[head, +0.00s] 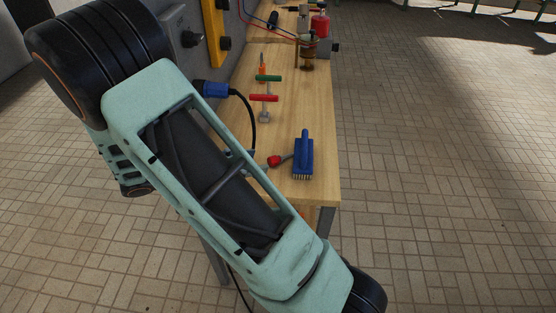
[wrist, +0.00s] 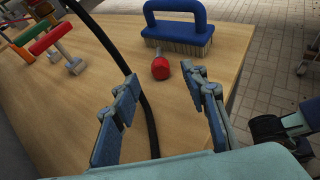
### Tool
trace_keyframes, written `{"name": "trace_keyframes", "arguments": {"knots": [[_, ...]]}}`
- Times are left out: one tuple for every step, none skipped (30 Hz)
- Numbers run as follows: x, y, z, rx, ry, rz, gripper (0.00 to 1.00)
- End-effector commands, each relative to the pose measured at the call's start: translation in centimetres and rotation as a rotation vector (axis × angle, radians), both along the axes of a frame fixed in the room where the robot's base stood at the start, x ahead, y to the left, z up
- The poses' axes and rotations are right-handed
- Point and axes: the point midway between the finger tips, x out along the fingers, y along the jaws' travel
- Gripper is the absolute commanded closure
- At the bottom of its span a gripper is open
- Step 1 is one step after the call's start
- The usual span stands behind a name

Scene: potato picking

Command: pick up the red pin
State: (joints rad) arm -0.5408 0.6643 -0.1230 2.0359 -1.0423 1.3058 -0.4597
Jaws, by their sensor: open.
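The red pin (head: 274,161) lies on the wooden table just left of a blue brush in the head view. In the wrist view the red pin (wrist: 160,68) shows its round red head towards me, with a short metal part behind it. My gripper (wrist: 164,88) is open and empty, its two blue-padded fingers apart. The red head appears between and beyond the fingertips, without contact. In the head view my arm covers the near left side and my gripper cannot be seen.
The blue brush (head: 303,157) stands bristles down near the table's right edge. A black cable (wrist: 125,60) runs across the table left of the pin. Red-handled (head: 264,98) and green-handled (head: 268,78) tools lie farther back. The wooden table (head: 310,110) has clear room behind the brush.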

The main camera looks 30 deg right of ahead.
Motion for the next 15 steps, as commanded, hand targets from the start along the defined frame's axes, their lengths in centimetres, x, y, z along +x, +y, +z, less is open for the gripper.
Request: {"name": "trace_keyframes", "arguments": {"knots": [[0.0,-0.6,-0.3,0.0,0.001,-0.003,0.6],[0.0,-0.8,-0.4,0.0,0.0,-0.003,0.6],[0.0,-1.1,-0.5,0.001,0.0,-0.002,0.6],[0.1,-1.2,-0.6,0.001,0.0,-0.001,0.6],[0.1,-1.3,-0.6,0.001,0.0,-0.001,0.6],[0.1,-1.5,-0.7,0.001,0.0,-0.001,0.6],[0.1,-1.6,-0.8,0.001,0.0,-0.002,0.6],[0.1,-1.9,-0.9,0.0,0.0,-0.002,0.6],[0.1,-2.3,-1.1,0.0,0.001,-0.004,0.6],[0.2,-2.6,-1.3,0.0,0.0,-0.005,0.6],[0.2,-3.0,-1.5,0.0,0.0,-0.005,0.6],[0.3,-3.6,-1.8,0.0,0.0,-0.005,0.6],[0.4,-4.0,-2.1,0.0,0.0,-0.005,0.6],[0.4,-4.4,-2.2,0.0,0.0,-0.005,0.6],[0.5,-5.0,-2.4,0.001,-0.001,-0.005,0.6]]}}
